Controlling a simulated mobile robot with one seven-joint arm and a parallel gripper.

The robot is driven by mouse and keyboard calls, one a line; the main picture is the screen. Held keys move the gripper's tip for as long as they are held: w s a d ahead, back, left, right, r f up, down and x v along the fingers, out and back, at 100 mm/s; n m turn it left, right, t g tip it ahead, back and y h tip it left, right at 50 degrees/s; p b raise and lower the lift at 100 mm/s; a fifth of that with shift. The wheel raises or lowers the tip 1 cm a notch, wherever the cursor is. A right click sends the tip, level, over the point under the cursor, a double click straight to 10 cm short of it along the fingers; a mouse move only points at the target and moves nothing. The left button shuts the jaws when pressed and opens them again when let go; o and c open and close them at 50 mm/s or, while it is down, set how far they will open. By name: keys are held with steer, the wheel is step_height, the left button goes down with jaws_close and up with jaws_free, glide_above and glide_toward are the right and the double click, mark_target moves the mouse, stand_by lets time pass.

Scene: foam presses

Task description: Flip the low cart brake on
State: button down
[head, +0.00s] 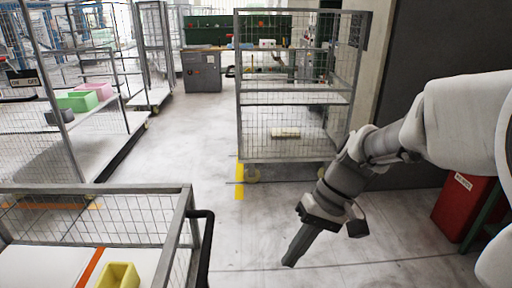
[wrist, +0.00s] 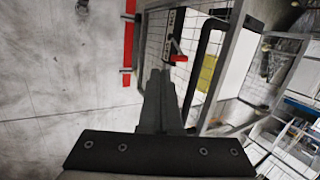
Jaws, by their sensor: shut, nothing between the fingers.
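The low cart (head: 95,188) stands at the lower left of the head view, with a mesh frame and a black push handle (head: 205,245). In the wrist view its handle (wrist: 203,65) and frame (wrist: 232,55) lie right of my fingers. A dark plate with white labels (wrist: 171,22) and a small red lever (wrist: 179,58) shows just beyond the fingertips; it looks like the brake. I cannot read which way the lever is set. The brake does not show in the head view. My gripper (head: 290,262) is shut and empty, pointing down, right of the cart. Its fingers (wrist: 160,74) appear apart from the lever.
A yellow bin (head: 119,275) sits in the low cart. A red bar (wrist: 128,45) with grey studs shows left of the fingers. A tall mesh cart (head: 295,97) stands ahead, and a red box (head: 463,208) at the right. The floor between is clear.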

steer(key=w+a+f+g+y+b, duration=0.1)
steer(key=w+a+f+y, duration=0.2)
steer(key=f, duration=0.5)
steer(key=w+a+f+g+y+b, duration=0.1)
steer(key=w+a+f+y+b, duration=0.1)
steer(key=f+y, duration=0.3)
steer(key=w+a+f+g+y+b, duration=0.2)
steer(key=w+a+f+y, duration=0.2)
steer(key=f, duration=0.9)
steer(key=shift+w+a+m, duration=0.3)
steer(key=shift+w+a, duration=0.15)
steer(key=shift+a, duration=0.05)
steer(key=shift+a+f, duration=0.1)
steer(key=s+a+r, duration=0.1)
steer(key=s+a, duration=0.6)
steer(key=a, duration=0.1)
steer(key=shift+s+a+r, duration=0.15)
steer(key=shift+a, duration=0.2)
